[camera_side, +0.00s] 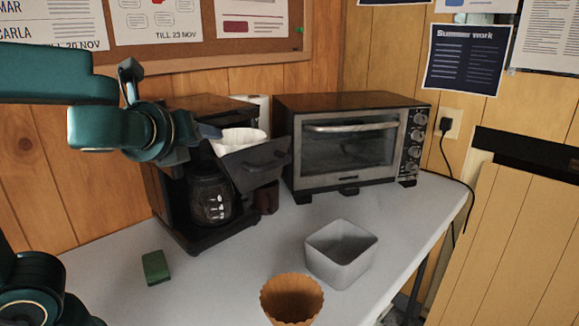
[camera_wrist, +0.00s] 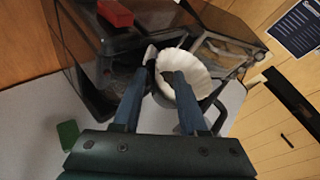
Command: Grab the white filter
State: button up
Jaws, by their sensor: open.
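The white filter (camera_side: 238,141) is a fluted paper cup sitting in the swung-out dark basket (camera_side: 262,165) of the black coffee maker (camera_side: 163,187). It also shows in the wrist view (camera_wrist: 190,82). My gripper (camera_side: 207,134) is at the filter's left side in the side view. In the wrist view my gripper (camera_wrist: 164,70) has its two fingers apart, one at the filter's left rim and the other over its inside. The rim seems to lie between the fingertips; contact cannot be told. The filter's lower part is hidden in the basket.
A glass carafe (camera_side: 211,197) stands under the basket. A toaster oven (camera_side: 350,143) is close on the right. A brown fluted filter (camera_side: 291,300), a pale square bin (camera_side: 340,253) and a green sponge (camera_side: 155,267) are on the table. A red box (camera_wrist: 115,13) lies atop the machine.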

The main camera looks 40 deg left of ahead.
jog(key=shift+x, duration=2.15)
grip_shut()
